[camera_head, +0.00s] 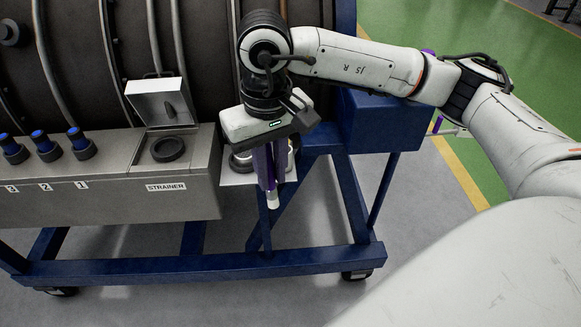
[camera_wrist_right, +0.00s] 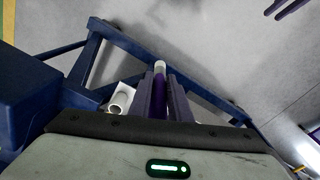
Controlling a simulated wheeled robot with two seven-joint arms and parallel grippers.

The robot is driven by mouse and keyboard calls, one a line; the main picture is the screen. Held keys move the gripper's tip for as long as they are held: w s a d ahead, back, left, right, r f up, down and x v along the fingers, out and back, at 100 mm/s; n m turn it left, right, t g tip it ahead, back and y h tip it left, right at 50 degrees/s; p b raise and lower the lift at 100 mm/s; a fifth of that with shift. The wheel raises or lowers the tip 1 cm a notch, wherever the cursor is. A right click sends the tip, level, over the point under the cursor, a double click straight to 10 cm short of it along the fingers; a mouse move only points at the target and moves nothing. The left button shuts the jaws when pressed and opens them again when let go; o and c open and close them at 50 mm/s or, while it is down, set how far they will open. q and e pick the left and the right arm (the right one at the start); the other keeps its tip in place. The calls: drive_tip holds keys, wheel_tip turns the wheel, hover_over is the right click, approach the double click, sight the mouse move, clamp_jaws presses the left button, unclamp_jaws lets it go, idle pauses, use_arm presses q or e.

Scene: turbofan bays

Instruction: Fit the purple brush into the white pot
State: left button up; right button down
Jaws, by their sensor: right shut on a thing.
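My right gripper (camera_head: 267,170) points down beside the blue stand, its purple-grey fingers shut on the purple brush. The brush (camera_wrist_right: 160,88) lies between the fingers in the right wrist view, its white end (camera_head: 272,200) sticking out below the fingertips. The white pot (camera_wrist_right: 121,98) shows its round open mouth just left of the fingers in the right wrist view. In the head view it is mostly hidden behind the gripper. The brush is beside the pot, not in it. Two purple finger-like prongs at the top right of the wrist view look like my left gripper (camera_wrist_right: 287,8), apart from each other.
A grey box labelled STRAINER (camera_head: 167,187) with a raised lid (camera_head: 163,100) stands left of the gripper. Several blue-topped plugs (camera_head: 77,141) sit on it. Blue frame beams (camera_head: 357,185) and a blue box (camera_head: 380,122) are close on the right. The floor below is clear.

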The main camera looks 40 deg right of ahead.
drive_tip(key=w+d+r+m+t+h+b, duration=0.15)
drive_tip(key=w+d+m+b, duration=0.4)
drive_tip(key=w+d, duration=0.7)
drive_tip(key=s+a+x, duration=0.1)
drive_tip(key=x, duration=0.7)
drive_tip(key=shift+a+f, duration=0.35)
drive_tip(key=shift+f, duration=0.1)
drive_tip(key=shift+g+y, duration=0.25)
drive_tip(key=shift+f+b, duration=0.15)
drive_tip(key=shift+b, duration=0.15)
drive_tip(key=c, duration=1.6)
unclamp_jaws()
drive_tip(key=shift+c, duration=0.2)
